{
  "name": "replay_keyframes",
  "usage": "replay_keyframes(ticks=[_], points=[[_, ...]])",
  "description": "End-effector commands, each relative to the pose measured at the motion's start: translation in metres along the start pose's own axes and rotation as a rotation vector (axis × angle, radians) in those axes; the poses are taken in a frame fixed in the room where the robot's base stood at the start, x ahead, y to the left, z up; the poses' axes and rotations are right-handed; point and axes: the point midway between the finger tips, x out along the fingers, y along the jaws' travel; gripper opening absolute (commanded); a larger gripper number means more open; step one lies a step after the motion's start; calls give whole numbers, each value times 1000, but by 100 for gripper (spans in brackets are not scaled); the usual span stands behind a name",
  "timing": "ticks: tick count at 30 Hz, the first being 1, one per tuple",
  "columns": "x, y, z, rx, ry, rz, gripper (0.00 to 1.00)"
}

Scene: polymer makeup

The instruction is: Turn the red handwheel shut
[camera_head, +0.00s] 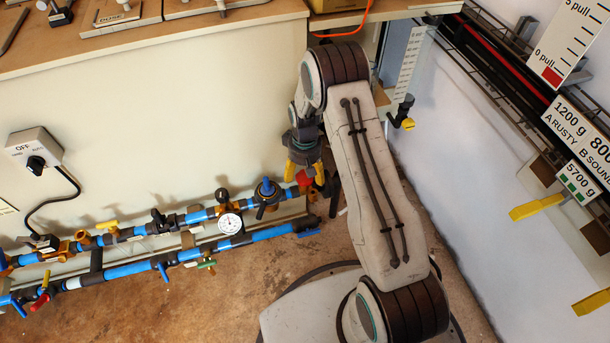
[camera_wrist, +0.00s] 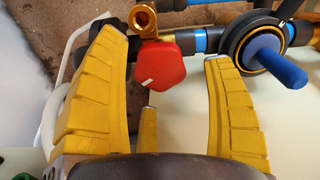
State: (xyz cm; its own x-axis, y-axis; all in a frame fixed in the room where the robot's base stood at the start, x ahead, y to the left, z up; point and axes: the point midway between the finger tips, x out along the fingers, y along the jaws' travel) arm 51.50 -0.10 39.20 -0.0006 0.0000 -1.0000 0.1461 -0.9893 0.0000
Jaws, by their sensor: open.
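The red handwheel (camera_head: 304,178) is at the right end of the upper blue pipe, low by the bench wall. In the wrist view the red handwheel (camera_wrist: 161,68) is a rounded knob with a white mark, joined to a brass fitting (camera_wrist: 143,18). My gripper (camera_head: 304,172) points down at it, partly covering it in the head view. In the wrist view my gripper (camera_wrist: 163,48) has its yellow fingers spread wide, with the handwheel showing between them. No finger clearly touches it, and I cannot tell the depth gap.
A blue-stemmed round valve (camera_head: 267,191) sits just left of the handwheel; it shows large beside the right finger in the wrist view (camera_wrist: 270,62). A pressure gauge (camera_head: 230,223) and several small valves line the pipes. A white wall (camera_head: 480,190) stands right. Brown floor lies below.

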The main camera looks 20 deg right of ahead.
Motion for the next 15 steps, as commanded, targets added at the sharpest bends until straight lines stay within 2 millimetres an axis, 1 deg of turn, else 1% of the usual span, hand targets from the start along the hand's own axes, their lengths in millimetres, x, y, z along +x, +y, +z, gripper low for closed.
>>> replay_keyframes(ticks=[1, 9, 15], points=[[-10, 0, -1, 0, 4, 1, 76], [-56, 0, -1, 0, 4, 1, 76], [-82, 0, 0, 0, 2, 0, 76]])
